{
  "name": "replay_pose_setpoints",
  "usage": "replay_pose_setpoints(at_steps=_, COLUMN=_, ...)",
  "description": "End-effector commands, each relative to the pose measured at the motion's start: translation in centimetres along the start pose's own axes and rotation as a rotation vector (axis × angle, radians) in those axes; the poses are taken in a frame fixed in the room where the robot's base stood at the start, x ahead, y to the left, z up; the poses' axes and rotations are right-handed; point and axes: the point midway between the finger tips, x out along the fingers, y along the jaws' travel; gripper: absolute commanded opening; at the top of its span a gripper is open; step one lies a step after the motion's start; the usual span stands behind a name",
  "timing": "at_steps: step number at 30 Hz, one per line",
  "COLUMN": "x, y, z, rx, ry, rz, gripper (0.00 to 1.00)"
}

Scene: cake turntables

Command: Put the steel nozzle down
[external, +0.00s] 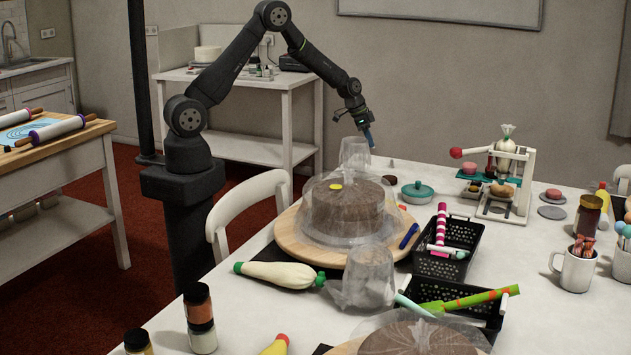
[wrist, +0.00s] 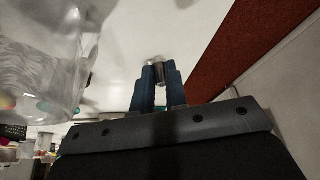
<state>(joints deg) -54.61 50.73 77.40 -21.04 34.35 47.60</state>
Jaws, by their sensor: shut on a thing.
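White tabletop shows beyond the nozzle. In the external view I cannot make out the nozzle. I cannot tell whether it touches the table.
The clear cup (external: 355,152) is close to my gripper and fills the left of the wrist view (wrist: 40,55). A covered chocolate cake (external: 345,210) stands in front. The table's back edge is close.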

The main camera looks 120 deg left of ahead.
Motion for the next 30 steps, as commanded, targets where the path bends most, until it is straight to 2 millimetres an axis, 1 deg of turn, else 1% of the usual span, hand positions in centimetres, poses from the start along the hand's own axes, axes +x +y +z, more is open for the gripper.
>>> replay_pose_setpoints(at_steps=1, x=0.9, y=0.0, z=0.4, rx=-0.002, ry=-0.001, rz=0.001, gripper=0.00)
replay_pose_setpoints(at_steps=3, x=1.8, y=0.0, z=0.8, rx=-0.001, ry=-0.001, rz=0.001, gripper=0.00)
replay_pose_setpoints(at_steps=8, x=2.8, y=0.0, z=1.1, rx=0.000, ry=0.000, rz=0.000, gripper=0.00)
replay_pose_setpoints(at_steps=15, x=5.6, y=0.0, z=2.4, rx=-0.001, ry=-0.001, rz=0.001, gripper=0.00)
replay_pose_setpoints(at_steps=26, x=6.0, y=0.0, z=2.5, rx=-0.001, ry=0.001, rz=0.000, gripper=0.00)
replay_pose_setpoints(at_steps=27, x=6.1, y=0.0, z=2.5, rx=0.000, ry=0.001, rz=0.000, gripper=0.15)
replay_pose_setpoints(at_steps=29, x=6.1, y=0.0, z=2.5, rx=0.000, ry=0.001, rz=0.000, gripper=0.27)
replay_pose_setpoints(at_steps=30, x=6.0, y=0.0, z=2.5, rx=0.000, ry=0.001, rz=0.000, gripper=0.34)
